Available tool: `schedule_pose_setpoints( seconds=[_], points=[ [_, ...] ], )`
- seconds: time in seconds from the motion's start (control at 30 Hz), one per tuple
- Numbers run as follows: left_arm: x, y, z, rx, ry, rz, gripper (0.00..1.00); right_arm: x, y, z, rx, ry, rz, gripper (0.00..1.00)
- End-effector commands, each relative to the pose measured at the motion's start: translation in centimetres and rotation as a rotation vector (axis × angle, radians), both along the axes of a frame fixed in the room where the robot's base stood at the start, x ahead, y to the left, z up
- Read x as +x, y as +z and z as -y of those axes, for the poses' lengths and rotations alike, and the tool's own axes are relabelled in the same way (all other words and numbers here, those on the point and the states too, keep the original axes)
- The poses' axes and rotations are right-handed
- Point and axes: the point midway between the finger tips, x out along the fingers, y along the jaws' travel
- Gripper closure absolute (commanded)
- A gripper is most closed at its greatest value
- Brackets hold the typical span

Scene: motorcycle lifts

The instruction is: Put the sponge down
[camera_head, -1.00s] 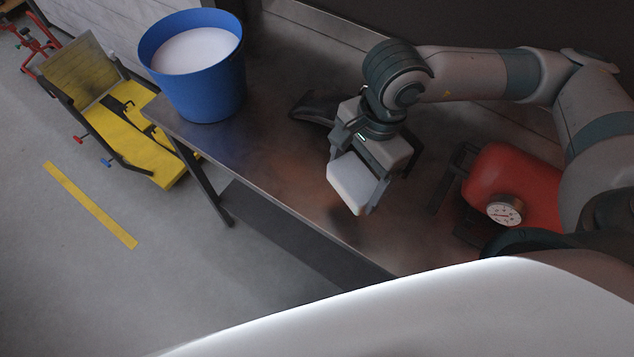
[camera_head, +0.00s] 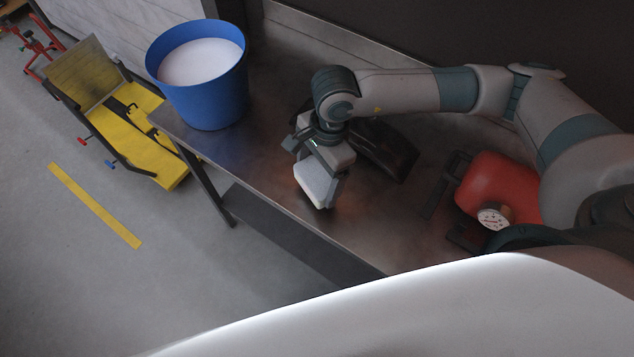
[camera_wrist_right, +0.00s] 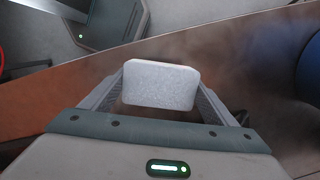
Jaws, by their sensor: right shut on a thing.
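The sponge (camera_head: 317,183) is a pale block with a grey-white face. My right gripper (camera_head: 322,188) is shut on it, over the metal workbench (camera_head: 345,225) near its front edge. In the right wrist view the sponge (camera_wrist_right: 161,85) sits between the two fingers of the right gripper (camera_wrist_right: 160,92). The head view does not clearly show whether the sponge's underside touches the bench top. My left gripper is not in view.
A blue bucket (camera_head: 212,105) with white contents stands at the bench's left end. A dark object (camera_head: 385,150) lies behind my right gripper. A red tank with a gauge (camera_head: 497,185) is to the right. A yellow motorcycle lift (camera_head: 130,125) stands on the floor.

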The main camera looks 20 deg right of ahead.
Motion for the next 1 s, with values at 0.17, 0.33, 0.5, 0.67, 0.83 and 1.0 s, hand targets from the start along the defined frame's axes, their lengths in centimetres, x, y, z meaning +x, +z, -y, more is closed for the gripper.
schedule_pose_setpoints(
  seconds=[0.17, 0.33, 0.5, 0.67, 0.83, 1.0],
  points=[
    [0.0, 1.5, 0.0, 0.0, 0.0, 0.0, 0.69, -0.2, -1.4, 0.0, -0.001, -0.001, -0.005, 0.37],
    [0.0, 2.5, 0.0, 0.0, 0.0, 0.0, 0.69, -0.1, -3.3, 0.0, -0.002, -0.002, -0.003, 0.37],
    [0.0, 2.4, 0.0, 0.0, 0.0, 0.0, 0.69, 0.0, -3.9, 0.0, 0.0, 0.0, -0.001, 0.37],
    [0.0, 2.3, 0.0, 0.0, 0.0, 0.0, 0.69, 0.0, -3.9, 0.0, 0.0, 0.0, -0.001, 0.37],
    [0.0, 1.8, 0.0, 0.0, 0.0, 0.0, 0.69, 0.0, -4.2, 0.0, 0.0, 0.0, -0.001, 0.37],
    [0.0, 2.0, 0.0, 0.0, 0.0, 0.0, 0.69, 0.0, -4.1, 0.0, 0.0, -0.001, -0.001, 0.0]
  ],
)
